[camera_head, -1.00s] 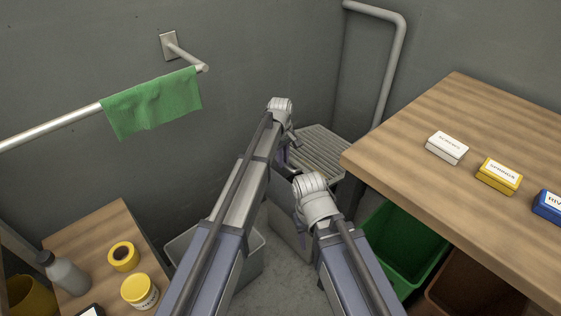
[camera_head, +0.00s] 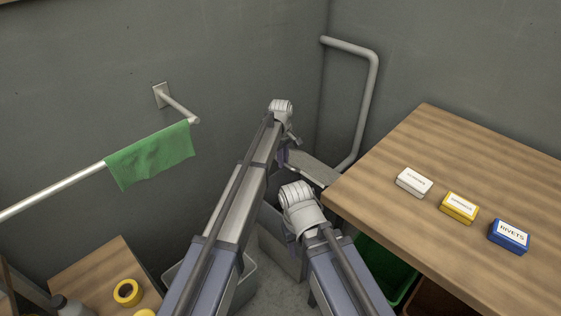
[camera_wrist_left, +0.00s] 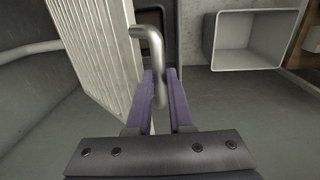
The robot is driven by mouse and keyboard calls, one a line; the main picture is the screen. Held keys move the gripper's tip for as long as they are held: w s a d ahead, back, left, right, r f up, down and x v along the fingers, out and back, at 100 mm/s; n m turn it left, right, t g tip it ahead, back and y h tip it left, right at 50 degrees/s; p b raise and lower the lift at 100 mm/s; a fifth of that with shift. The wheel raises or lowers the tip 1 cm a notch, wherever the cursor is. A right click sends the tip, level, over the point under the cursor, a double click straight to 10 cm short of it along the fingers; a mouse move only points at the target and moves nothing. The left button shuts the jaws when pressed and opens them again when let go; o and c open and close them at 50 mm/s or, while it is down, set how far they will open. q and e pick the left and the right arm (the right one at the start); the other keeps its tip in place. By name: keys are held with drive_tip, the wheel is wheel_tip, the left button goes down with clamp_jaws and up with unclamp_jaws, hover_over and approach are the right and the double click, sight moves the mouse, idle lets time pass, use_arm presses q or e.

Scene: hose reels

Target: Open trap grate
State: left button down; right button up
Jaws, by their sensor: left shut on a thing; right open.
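The trap grate (camera_head: 314,168) is in the far corner, partly hidden by my arms in the head view. In the left wrist view the grate (camera_wrist_left: 98,45) is a pale ribbed panel standing steeply at the left. A bent grey metal handle (camera_wrist_left: 152,45) shows beside it. My left gripper (camera_wrist_left: 163,92) is shut on this handle, with its purple fingers on either side of the bar. In the head view my left gripper (camera_head: 284,152) is beside the grate, mostly hidden by its arm. My right gripper (camera_head: 300,208) is nearer, open, its fingers largely hidden behind its wrist.
A wooden workbench (camera_head: 500,165) with small boxes stands right, close to the grate. A wall pipe (camera_head: 372,100) rises behind it. A rail with a green cloth (camera_head: 150,157) crosses the left wall. A pale bin (camera_head: 245,285) and a green bin (camera_head: 385,270) stand below.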

use_arm(q)
drive_tip(key=shift+w+d, duration=0.3)
drive_tip(key=shift+d, duration=0.25)
drive_tip(key=c, duration=1)
unclamp_jaws()
drive_tip(key=shift+w+f, duration=0.1)
drive_tip(key=shift+f, duration=0.1)
drive_tip(key=shift+o, duration=1)
drive_tip(key=shift+a, duration=0.1)
drive_tip(key=shift+a, duration=0.1)
drive_tip(key=shift+r, duration=0.1)
drive_tip(key=r+p, duration=0.7)
drive_tip(key=p, duration=0.1)
drive_tip(key=shift+s+a+r, duration=0.15)
drive_tip(key=shift+s+r, duration=0.2)
drive_tip(key=shift+r, duration=0.05)
drive_tip(key=shift+f, duration=0.1)
